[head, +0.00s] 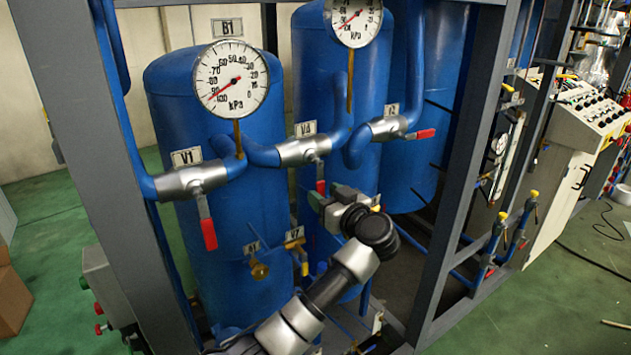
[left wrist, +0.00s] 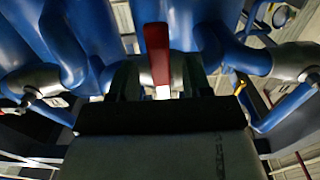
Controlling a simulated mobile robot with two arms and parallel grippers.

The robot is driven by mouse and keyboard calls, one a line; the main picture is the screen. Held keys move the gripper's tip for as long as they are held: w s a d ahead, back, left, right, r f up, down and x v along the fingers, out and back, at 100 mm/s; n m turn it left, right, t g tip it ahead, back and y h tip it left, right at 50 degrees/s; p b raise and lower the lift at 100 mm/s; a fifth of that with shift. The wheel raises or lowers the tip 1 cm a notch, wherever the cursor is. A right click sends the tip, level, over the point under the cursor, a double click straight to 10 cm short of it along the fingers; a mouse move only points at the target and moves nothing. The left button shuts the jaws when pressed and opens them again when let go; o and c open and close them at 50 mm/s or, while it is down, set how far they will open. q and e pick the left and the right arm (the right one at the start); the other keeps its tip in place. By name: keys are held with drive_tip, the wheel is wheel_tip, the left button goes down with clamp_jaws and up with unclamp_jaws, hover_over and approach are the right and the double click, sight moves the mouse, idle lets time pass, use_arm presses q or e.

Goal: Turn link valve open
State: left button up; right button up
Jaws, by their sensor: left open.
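The link valve, which I take to be the silver valve body (head: 303,151) labelled V4, sits on the blue pipe between two blue tanks. Its red lever (head: 320,187) hangs down. My left gripper (head: 318,198) is at the lever's lower end. In the left wrist view the red lever (left wrist: 157,45) stands between the two dark fingers of my open left gripper (left wrist: 160,85). I cannot tell whether a finger touches it. My right gripper is in neither view.
Valve V1 (head: 190,181) is to the left, its red lever hanging down. Another valve (head: 388,128) is to the right, its red lever roughly level. Two gauges (head: 232,82) (head: 354,18) stand above the pipes. Grey frame posts (head: 95,150) (head: 465,170) flank the tanks.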

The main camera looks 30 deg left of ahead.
sight(322, 193)
use_arm(q)
drive_tip(key=shift+p+x, duration=0.5)
drive_tip(key=shift+x, duration=1.65)
drive_tip(key=shift+c, duration=0.5)
clamp_jaws()
